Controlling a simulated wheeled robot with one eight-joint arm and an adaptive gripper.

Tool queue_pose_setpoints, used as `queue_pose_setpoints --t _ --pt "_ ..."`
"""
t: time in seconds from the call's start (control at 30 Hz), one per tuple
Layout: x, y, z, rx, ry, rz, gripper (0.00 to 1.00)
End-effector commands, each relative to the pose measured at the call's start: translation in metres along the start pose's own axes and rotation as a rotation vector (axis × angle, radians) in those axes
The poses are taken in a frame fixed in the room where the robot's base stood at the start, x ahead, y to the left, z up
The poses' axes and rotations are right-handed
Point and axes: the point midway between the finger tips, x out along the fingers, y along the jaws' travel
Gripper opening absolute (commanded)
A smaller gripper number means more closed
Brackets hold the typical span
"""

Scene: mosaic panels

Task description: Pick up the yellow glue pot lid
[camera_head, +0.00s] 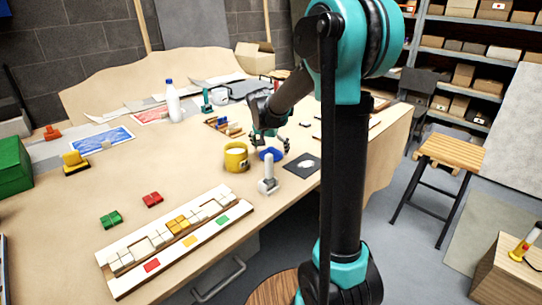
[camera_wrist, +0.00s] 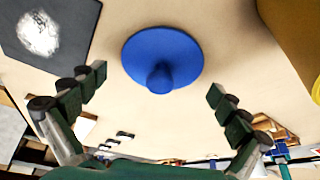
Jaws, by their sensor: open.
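A blue round lid with a knob (camera_wrist: 163,50) lies on the bench, knob up. It also shows in the head view (camera_head: 270,155), just right of the yellow glue pot (camera_head: 236,158). The pot stands upright with pale contents visible at its top; no yellow lid shows. My gripper (camera_head: 270,143) is above the blue lid. In the wrist view its open fingers (camera_wrist: 159,84) are apart on either side of the lid's knob, with nothing between them held. Contact with the lid is not visible. A yellow edge (camera_wrist: 316,88) shows at the right of the wrist view.
A grey-white upright tool (camera_head: 268,178) stands close in front of the lid. A dark card with a white patch (camera_head: 303,166) lies to its right. A mosaic tray (camera_head: 128,285) lies at the front left. A white bottle (camera_head: 172,103) stands farther back. Bare bench surrounds the lid.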

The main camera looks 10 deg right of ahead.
Motion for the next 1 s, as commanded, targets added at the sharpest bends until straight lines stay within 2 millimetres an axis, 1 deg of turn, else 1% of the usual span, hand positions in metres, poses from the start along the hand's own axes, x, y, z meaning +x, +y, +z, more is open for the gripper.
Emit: queue_pose_setpoints --t 0.2,0.23,0.6,0.63,0.73,1.0 --pt "0.001 -0.0001 -0.0001 0.0 0.0 0.0 1.0" --pt "0.001 0.0 -0.0001 0.0 0.0 0.0 0.97" --pt "0.0009 0.0001 0.0001 0.0 0.0 0.0 0.52" --pt "0.0009 0.0001 0.0001 0.0 0.0 0.0 0.5" --pt "0.001 0.0001 0.0003 0.0 -0.001 0.0 0.48" --pt "0.0013 0.0002 0.0007 0.0 -0.001 0.0 0.47"
